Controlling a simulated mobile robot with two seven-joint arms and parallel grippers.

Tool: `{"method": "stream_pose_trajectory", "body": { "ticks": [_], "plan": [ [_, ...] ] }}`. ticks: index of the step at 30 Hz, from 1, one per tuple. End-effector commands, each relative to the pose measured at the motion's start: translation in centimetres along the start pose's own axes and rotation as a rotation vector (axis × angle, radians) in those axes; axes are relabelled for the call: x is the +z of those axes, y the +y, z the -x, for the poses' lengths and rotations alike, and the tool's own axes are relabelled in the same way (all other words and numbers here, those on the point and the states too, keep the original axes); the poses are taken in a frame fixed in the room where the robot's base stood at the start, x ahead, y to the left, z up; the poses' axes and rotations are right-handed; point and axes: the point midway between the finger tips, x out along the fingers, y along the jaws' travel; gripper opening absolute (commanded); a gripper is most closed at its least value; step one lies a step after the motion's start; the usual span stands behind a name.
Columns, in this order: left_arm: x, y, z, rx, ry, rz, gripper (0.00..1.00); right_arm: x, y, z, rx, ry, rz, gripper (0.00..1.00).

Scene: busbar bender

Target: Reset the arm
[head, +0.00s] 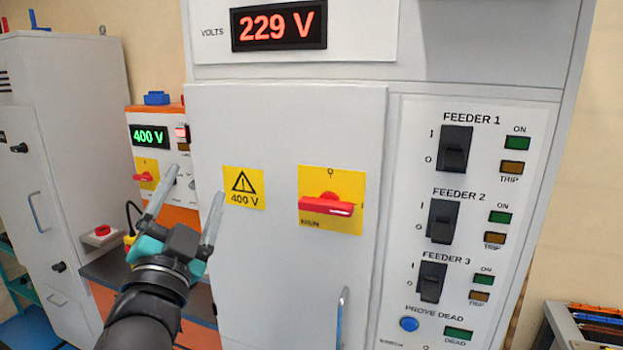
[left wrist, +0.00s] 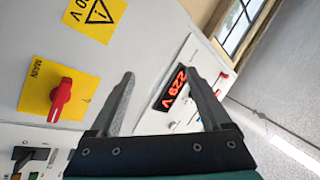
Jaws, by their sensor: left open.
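My left gripper (head: 187,208) is in front of the grey cabinet door, left of the 400 V warning label (head: 243,188). Its two fingers are spread apart with nothing between them. In the left wrist view the open fingers (left wrist: 160,100) show against the cabinet front, with the voltage display (left wrist: 174,89) behind. The red rotary handle (head: 327,204) on its yellow plate lies horizontal, to the right of the gripper and apart from it. It also shows in the left wrist view (left wrist: 60,100). My right gripper is not in either view.
The feeder panel (head: 470,230) with three black switches and a blue prove-dead button (head: 409,324) is at the right. The door handle (head: 342,318) sticks out low. A bench unit reading 400 V (head: 149,137) and a grey locker (head: 70,150) stand at the left.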

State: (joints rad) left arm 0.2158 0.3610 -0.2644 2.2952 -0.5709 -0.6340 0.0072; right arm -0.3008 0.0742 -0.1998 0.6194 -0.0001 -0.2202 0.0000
Motion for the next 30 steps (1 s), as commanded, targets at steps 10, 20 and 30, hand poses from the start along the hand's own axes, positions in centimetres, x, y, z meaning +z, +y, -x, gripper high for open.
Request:
{"method": "stream_pose_trajectory", "body": {
  "ticks": [10, 20, 30],
  "plan": [
    [15.8, 12.4, 16.8, 0.387, -0.794, 0.311, 0.81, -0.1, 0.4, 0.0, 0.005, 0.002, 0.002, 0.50],
    [18.4, 17.7, 35.1, 0.697, -1.346, 0.452, 0.81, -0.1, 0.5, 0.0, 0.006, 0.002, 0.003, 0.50],
    [22.5, 23.2, 41.8, 0.798, -1.508, 0.471, 0.81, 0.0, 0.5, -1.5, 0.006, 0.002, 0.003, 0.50]
  ]
}}
